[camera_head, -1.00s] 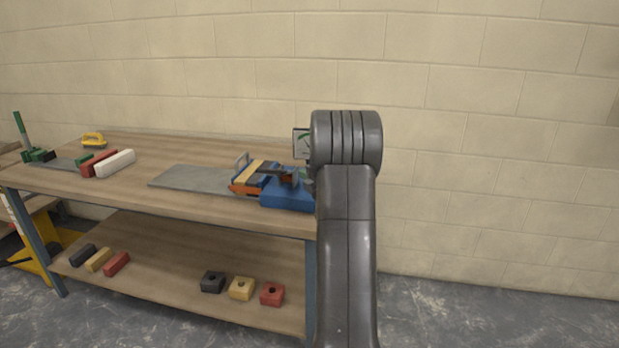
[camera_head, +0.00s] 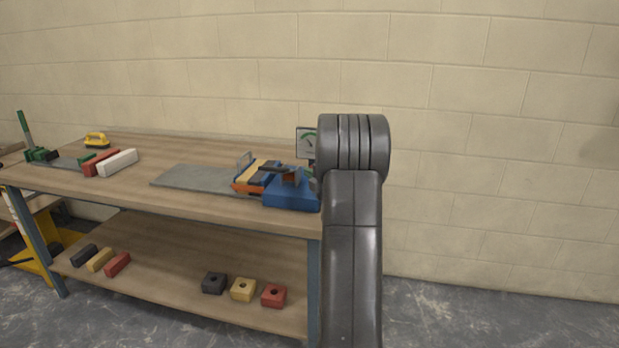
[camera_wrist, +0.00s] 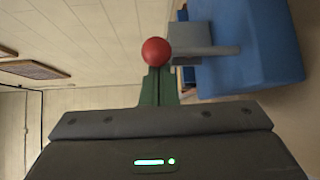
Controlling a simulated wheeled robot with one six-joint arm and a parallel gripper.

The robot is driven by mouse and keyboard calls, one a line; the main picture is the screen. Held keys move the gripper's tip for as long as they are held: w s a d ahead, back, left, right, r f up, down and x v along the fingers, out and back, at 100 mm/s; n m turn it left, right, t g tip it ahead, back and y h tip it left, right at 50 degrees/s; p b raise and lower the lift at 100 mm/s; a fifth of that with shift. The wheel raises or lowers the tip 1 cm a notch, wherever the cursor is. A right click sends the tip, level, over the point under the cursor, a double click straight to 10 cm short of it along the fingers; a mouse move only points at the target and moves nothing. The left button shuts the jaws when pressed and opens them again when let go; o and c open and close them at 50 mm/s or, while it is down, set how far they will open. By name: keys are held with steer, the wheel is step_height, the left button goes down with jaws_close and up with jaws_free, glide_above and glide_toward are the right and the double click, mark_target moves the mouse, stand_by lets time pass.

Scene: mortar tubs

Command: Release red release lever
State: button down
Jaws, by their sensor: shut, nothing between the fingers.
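In the wrist view a round red knob (camera_wrist: 155,51) shows right at the tips of my gripper (camera_wrist: 155,75). I take it for the end of the red release lever; its stem is not clearly seen. My gripper's green fingers are together with nothing between them. I cannot tell whether the tips touch the knob. A grey block with a bar (camera_wrist: 205,48) lies just right of the knob, beside a large blue body (camera_wrist: 255,50).
Several blocks lie on the lower shelf (camera_head: 180,262). Right of the bench the floor is clear.

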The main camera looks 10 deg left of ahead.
steer(key=shift+d+f+b, duration=0.15)
steer(key=shift+d+b, duration=0.05)
steer(key=shift+b, duration=0.3)
steer(key=d+m+t+b, duration=0.1)
steer(key=b, duration=0.2)
steer(key=d+f+m+y+b, duration=0.1)
steer(key=b, duration=0.2)
steer(key=shift+t+b, duration=0.35)
steer(key=shift+t, duration=0.05)
steer(key=d+m+t+b, duration=0.1)
steer(key=m+t+b, duration=0.1)
steer(key=b, duration=0.3)
steer(key=d+f+m+t+y+b, duration=0.1)
steer(key=d+m+b, duration=0.1)
steer(key=b, duration=0.4)
steer(key=shift+s+d+f+m+t, duration=0.15)
steer(key=shift+d+m+t, duration=0.15)
steer(key=shift+m+t, duration=0.15)
steer(key=shift+d, duration=0.15)
steer(key=shift+f+b, duration=0.1)
steer(key=shift+b, duration=0.25)
